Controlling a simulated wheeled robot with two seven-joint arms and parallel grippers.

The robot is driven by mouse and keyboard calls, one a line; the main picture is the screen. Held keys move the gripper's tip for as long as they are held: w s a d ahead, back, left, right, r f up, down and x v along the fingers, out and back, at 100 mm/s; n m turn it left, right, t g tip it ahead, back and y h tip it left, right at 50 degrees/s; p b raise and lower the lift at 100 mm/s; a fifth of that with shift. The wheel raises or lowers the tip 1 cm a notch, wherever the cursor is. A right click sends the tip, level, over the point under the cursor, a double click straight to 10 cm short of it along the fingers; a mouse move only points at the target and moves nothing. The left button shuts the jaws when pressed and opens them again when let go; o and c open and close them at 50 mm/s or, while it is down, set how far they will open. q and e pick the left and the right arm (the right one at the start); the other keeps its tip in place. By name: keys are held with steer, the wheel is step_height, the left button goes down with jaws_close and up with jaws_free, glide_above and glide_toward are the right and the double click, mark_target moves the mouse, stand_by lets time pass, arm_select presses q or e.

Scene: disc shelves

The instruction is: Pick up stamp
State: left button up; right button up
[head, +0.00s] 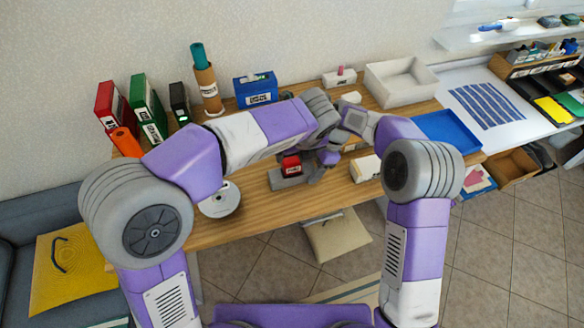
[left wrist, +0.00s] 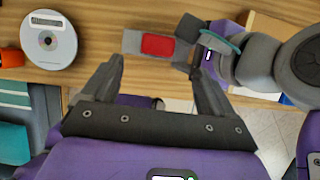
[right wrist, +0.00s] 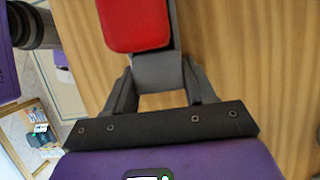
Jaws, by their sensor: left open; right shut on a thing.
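The stamp, as far as I can tell, is a grey block with a red top (head: 291,164), near the middle of the wooden table. The right wrist view shows its rounded red top (right wrist: 135,22) and a grey part between my right fingers (right wrist: 160,88). My right gripper (head: 318,170) is shut on that grey part. The left wrist view shows the red top (left wrist: 158,45) with my right gripper at its right end. My left gripper (left wrist: 160,62) is open and empty, its fingers pointing towards the block. I cannot make out my left gripper in the head view.
A disc (head: 220,200) lies left of the block. Binders (head: 146,105), a brown tube (head: 207,90) and a blue box (head: 256,90) stand at the back. A white tray (head: 400,82) and blue tray (head: 448,135) are right.

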mark_target(293, 162)
arm_select(q)
steer(key=x, duration=1.1)
steer(key=shift+s+f, duration=0.2)
steer(key=shift+f, duration=0.05)
steer(key=c, duration=1.4)
